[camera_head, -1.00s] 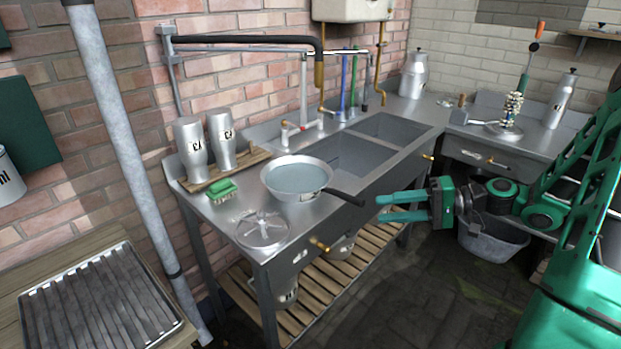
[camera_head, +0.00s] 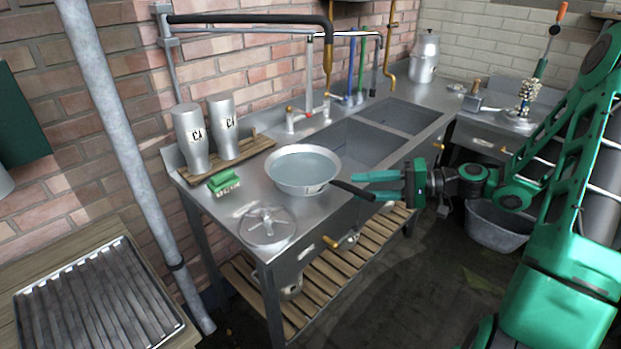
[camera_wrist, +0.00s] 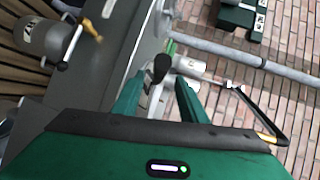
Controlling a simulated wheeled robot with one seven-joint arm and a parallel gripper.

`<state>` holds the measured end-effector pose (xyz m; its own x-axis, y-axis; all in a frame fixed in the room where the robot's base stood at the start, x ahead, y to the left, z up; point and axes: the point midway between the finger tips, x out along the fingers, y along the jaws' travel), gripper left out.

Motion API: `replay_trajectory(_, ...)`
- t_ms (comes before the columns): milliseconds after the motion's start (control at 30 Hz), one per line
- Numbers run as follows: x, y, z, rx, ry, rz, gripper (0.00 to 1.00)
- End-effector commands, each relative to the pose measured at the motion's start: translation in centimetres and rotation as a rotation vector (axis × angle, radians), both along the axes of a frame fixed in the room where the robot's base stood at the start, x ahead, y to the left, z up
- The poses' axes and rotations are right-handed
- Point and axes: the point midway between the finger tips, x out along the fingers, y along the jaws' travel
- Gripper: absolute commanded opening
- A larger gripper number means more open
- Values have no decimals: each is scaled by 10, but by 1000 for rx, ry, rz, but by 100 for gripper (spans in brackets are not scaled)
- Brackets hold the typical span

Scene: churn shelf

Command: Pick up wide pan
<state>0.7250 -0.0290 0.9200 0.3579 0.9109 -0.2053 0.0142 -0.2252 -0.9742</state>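The wide pan (camera_head: 303,170) is a shallow light-metal pan with a dark handle (camera_head: 354,190). It sits on the steel counter left of the sink basins, its handle pointing right past the counter's front edge. My gripper (camera_head: 362,185) is level with the handle, its green fingers pointing left towards it. In the wrist view my gripper (camera_wrist: 156,92) is open, with the fingers apart. The handle's dark end (camera_wrist: 160,66) shows between and just beyond the fingertips there. I cannot tell whether they touch. The pan's bowl is mostly hidden in the wrist view.
The steel counter (camera_head: 330,215) has a front edge and tap knobs near my gripper. Two metal canisters (camera_head: 208,135), a green brush (camera_head: 223,182) and a round metal lid (camera_head: 267,226) stand around the pan. A slatted shelf (camera_head: 310,295) lies below. A grey pipe (camera_head: 125,160) stands left.

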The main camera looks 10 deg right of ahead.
Motion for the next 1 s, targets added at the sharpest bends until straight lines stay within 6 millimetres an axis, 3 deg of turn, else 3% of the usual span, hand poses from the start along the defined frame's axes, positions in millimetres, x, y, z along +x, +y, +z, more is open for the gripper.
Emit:
replay_trajectory(267, 15, 31, -10, 1, -1, 1, 39)
replay_trajectory(567, 16, 35, -11, 0, -1, -1, 39)
replay_trajectory(733, 16, 35, -11, 0, -1, -1, 0)
replay_trajectory(1000, 16, 35, -12, -1, 0, -1, 0)
